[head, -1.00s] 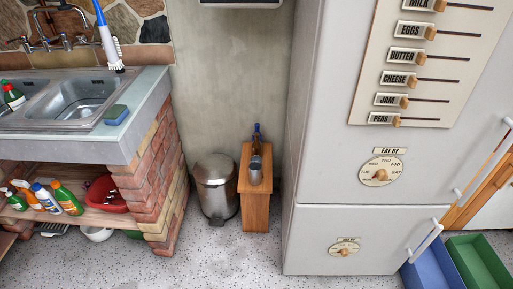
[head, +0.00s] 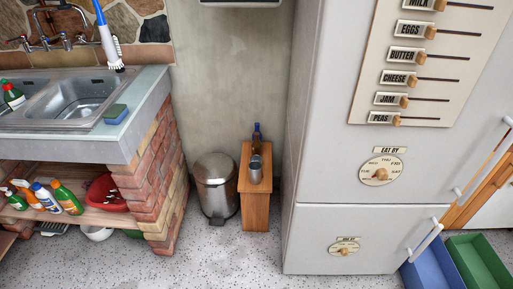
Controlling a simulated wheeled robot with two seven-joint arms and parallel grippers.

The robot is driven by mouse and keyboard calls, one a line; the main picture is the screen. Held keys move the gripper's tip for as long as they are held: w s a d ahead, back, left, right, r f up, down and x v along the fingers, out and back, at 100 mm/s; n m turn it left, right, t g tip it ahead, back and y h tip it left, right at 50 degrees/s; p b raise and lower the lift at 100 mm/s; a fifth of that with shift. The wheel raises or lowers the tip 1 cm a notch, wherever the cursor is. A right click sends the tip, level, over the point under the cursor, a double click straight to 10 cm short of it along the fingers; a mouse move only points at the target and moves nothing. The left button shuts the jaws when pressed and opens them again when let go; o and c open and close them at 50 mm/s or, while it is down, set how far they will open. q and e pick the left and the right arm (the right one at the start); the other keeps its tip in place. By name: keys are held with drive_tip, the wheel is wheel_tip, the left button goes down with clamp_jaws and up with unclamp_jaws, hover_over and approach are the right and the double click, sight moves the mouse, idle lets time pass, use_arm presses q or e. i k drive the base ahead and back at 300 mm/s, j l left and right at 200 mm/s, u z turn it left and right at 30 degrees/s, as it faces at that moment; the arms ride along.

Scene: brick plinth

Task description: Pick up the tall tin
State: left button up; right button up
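A grey metal tin (head: 255,170) stands upright on a narrow wooden stand (head: 256,212) between the bin and the fridge. A dark bottle with a blue top (head: 256,137) stands just behind the tin on the same stand. Neither of my grippers shows in the head view, so nothing is seen touching the tin.
A steel pedal bin (head: 215,185) stands left of the stand. A tall white fridge (head: 325,150) rises close on its right. A brick-sided sink counter (head: 165,180) is at the left. Blue and green crates (head: 478,262) lie at lower right. The speckled floor (head: 235,262) in front is clear.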

sight(255, 167)
drive_tip(key=i+j, duration=1)
drive_tip(key=j+z, duration=0.1)
drive_tip(key=z, duration=1.1)
